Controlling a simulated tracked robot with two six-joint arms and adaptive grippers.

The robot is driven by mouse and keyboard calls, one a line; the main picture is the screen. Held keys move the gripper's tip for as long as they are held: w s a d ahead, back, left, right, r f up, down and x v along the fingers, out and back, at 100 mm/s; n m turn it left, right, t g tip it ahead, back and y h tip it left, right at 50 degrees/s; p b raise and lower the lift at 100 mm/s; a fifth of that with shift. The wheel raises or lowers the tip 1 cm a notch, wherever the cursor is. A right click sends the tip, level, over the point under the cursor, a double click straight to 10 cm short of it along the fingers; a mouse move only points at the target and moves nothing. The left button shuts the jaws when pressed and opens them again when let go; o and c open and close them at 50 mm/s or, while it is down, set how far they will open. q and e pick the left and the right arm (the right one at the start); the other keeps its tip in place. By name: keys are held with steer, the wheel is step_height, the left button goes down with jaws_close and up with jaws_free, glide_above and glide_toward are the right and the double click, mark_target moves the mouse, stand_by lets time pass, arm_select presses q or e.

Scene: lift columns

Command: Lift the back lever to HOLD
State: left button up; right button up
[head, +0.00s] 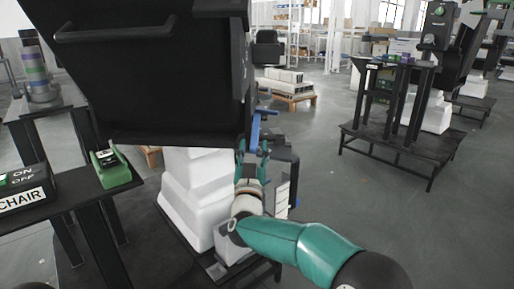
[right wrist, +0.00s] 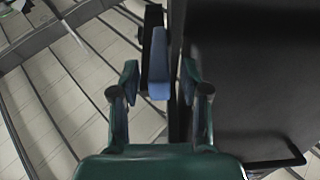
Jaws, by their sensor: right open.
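A blue lever (head: 264,112) sticks out at the right side of the large black chair (head: 155,75). It also shows in the right wrist view (right wrist: 158,72), with its blue end between my fingertips and a dark part beyond it. My right gripper (head: 252,150) is open just below the lever, close to the chair's lower right edge. In the right wrist view its two fingers (right wrist: 159,85) stand on either side of the lever's end, with gaps on both sides. No HOLD mark can be read. My left gripper is not in view.
A white stacked column (head: 190,195) stands under the chair. At the left are a box marked CHAIR with ON and OFF (head: 28,188) and a green device (head: 112,168) on a dark stand. Open floor (head: 330,180) lies to the right, before another dark platform (head: 405,145).

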steer(key=shift+w+d+r, duration=0.1)
steer(key=shift+w+r, duration=0.1)
steer(key=shift+w, duration=0.3)
jaws_close()
